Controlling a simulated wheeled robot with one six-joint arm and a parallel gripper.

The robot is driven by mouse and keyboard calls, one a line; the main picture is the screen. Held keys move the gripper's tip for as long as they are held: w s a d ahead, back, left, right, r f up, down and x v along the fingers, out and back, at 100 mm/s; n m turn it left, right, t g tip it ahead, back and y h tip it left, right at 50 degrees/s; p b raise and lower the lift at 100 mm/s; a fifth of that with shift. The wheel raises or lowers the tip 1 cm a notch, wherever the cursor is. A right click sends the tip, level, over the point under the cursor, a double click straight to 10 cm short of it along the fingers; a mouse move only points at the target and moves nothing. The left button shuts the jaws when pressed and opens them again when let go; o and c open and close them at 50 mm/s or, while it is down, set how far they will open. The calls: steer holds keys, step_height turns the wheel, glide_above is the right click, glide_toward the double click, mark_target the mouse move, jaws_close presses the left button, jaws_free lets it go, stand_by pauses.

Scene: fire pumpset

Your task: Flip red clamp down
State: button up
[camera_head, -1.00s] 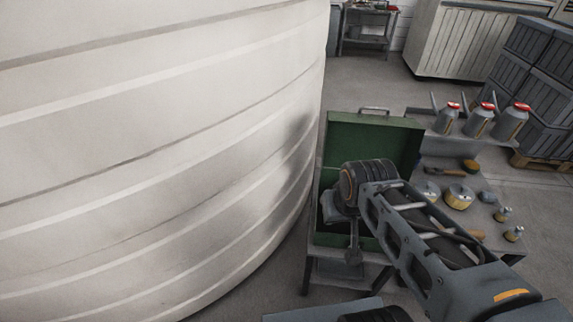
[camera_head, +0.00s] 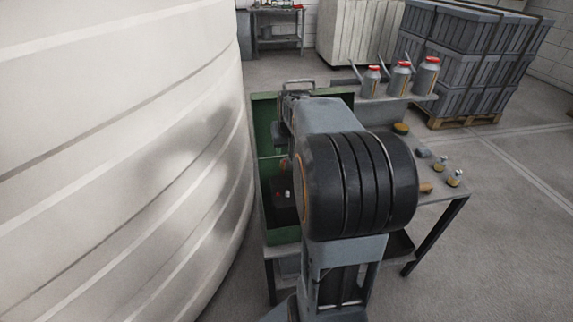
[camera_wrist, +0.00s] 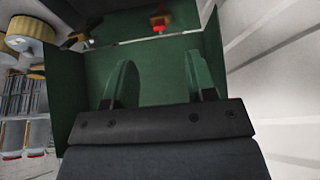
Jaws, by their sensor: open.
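A small red part (camera_wrist: 158,26), which looks like the red clamp, shows at the top of the wrist view. In the head view a small red spot (camera_head: 278,194) shows in the box, left of my arm; I cannot tell if it is the same part. My gripper (camera_wrist: 160,60) is open and empty, its fingers spread over the green box surface, apart from the red part.
The big white ribbed tank (camera_head: 120,150) stands close left of the box. The table (camera_head: 440,200) holds small brass and grey parts on the right. Cans with red caps (camera_head: 400,78) stand on a shelf behind. Grey crates (camera_head: 470,65) stand farther back. The floor at right is clear.

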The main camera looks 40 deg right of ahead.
steer(key=x, duration=0.9)
steer(key=shift+f+b, duration=0.25)
steer(key=shift+b, duration=0.15)
